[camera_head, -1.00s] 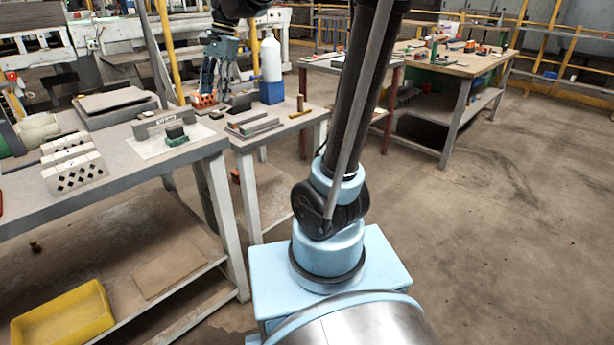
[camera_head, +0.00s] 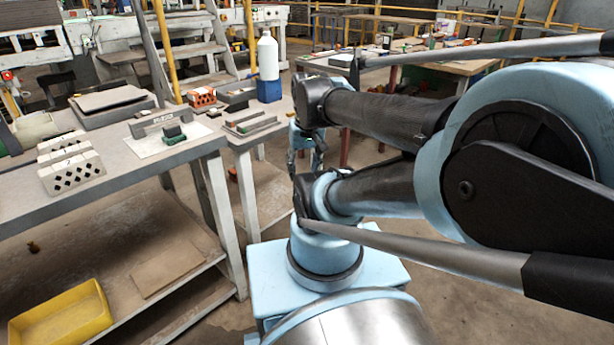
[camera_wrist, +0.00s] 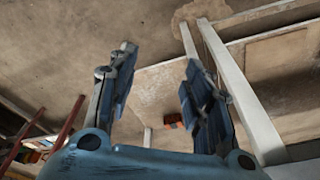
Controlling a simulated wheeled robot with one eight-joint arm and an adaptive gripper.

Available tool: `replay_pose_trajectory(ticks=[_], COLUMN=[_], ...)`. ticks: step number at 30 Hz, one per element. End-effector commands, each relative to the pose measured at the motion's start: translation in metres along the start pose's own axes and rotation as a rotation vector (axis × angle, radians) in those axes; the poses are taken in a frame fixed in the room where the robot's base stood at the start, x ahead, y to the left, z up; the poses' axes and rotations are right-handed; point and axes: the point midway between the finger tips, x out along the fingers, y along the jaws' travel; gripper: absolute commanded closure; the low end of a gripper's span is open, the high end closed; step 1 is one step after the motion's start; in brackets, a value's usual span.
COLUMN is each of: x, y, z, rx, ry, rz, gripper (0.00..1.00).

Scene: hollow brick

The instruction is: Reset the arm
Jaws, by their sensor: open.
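My gripper (camera_wrist: 158,62) is open and empty in the wrist view, with its two blue fingers apart. In the head view my gripper (camera_head: 305,160) hangs fingers down beside the small table's right edge, partly hidden by my folded arm. An orange-red hollow brick (camera_head: 202,97) lies on the small table (camera_head: 228,148), apart from my gripper. Pale bricks with diamond-shaped holes (camera_head: 72,168) stand on the left workbench (camera_head: 120,185).
A green-and-black block (camera_head: 174,134) lies on the left bench. A yellow bin (camera_head: 60,315) sits on the lower shelf. A small orange object (camera_wrist: 173,121) shows low between the fingers.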

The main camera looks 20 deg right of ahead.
Motion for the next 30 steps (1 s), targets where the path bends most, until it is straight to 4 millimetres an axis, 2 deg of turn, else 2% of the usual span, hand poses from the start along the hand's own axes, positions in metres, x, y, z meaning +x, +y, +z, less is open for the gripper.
replay_pose_trajectory(ticks=[3,6,21,23,25,30], x=[0.013,0.017,0.017,0.023,0.023,0.023], y=[0.007,0.009,0.009,0.009,0.009,0.009], z=[0.013,0.017,0.017,0.010,0.009,0.009], rx=[-0.039,-0.057,-0.060,-0.060,-0.059,-0.059], ry=[0.008,0.011,0.011,0.000,-0.001,-0.001], rz=[0.018,0.025,0.025,0.025,0.025,0.025], gripper=[0.54,0.54,0.54,0.54,0.66,0.67])
